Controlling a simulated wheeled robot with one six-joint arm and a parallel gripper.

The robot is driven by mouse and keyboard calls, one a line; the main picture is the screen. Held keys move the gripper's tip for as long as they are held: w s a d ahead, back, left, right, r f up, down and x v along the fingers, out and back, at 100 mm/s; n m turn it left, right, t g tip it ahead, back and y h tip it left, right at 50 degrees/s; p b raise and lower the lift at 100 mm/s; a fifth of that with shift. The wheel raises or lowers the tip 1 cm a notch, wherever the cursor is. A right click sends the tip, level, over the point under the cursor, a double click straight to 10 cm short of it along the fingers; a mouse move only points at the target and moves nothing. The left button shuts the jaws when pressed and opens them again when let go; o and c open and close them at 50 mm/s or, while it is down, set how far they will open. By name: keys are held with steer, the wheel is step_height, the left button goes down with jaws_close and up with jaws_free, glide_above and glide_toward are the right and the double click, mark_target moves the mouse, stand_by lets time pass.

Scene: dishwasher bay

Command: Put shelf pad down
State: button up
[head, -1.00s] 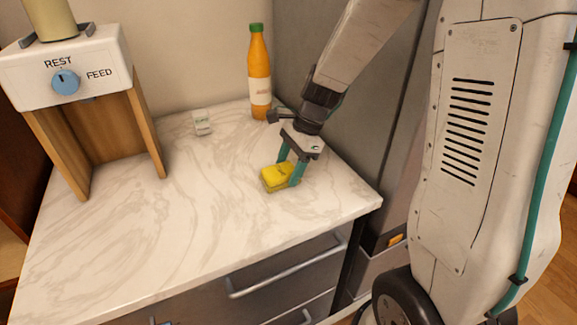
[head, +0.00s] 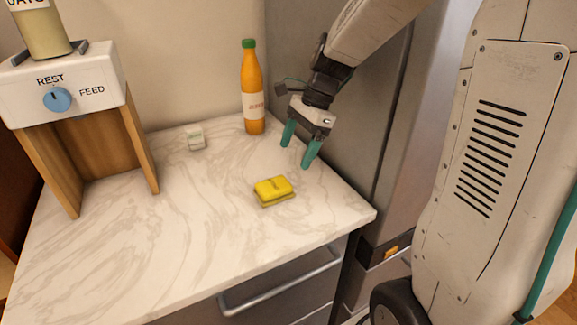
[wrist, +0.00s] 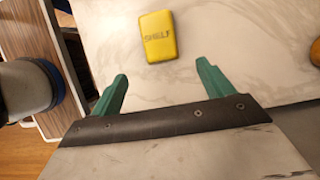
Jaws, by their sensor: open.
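The yellow shelf pad (head: 273,189) lies flat on the marble counter in the head view. In the wrist view the pad (wrist: 158,37) shows the word "SHELF" on its top and lies beyond the fingertips. My gripper (head: 296,158) is open and empty, raised above the counter to the right of and behind the pad. Its two green fingers stand apart in the wrist view (wrist: 163,82), with nothing between them and clear of the pad.
An orange bottle (head: 252,90) with a green cap and a small white box (head: 195,138) stand at the back of the counter (head: 190,230). A REST/FEED dispenser (head: 65,90) stands at the left. A grey tall panel (head: 335,130) borders the right side.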

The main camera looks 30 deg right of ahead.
steer(key=s+a+r+n+h, duration=0.1)
steer(key=s+r+n+h, duration=0.1)
steer(key=s+n, duration=0.7)
steer(key=s+a+r+n+t+h, duration=0.1)
steer(key=s+r+n, duration=0.3)
steer(key=s+n, duration=0.5)
steer(key=s+a+h, duration=0.1)
steer(key=s, duration=0.4)
steer(key=shift+a+h, duration=0.15)
steer(key=shift+h, duration=0.15)
steer(key=shift+a, duration=0.15)
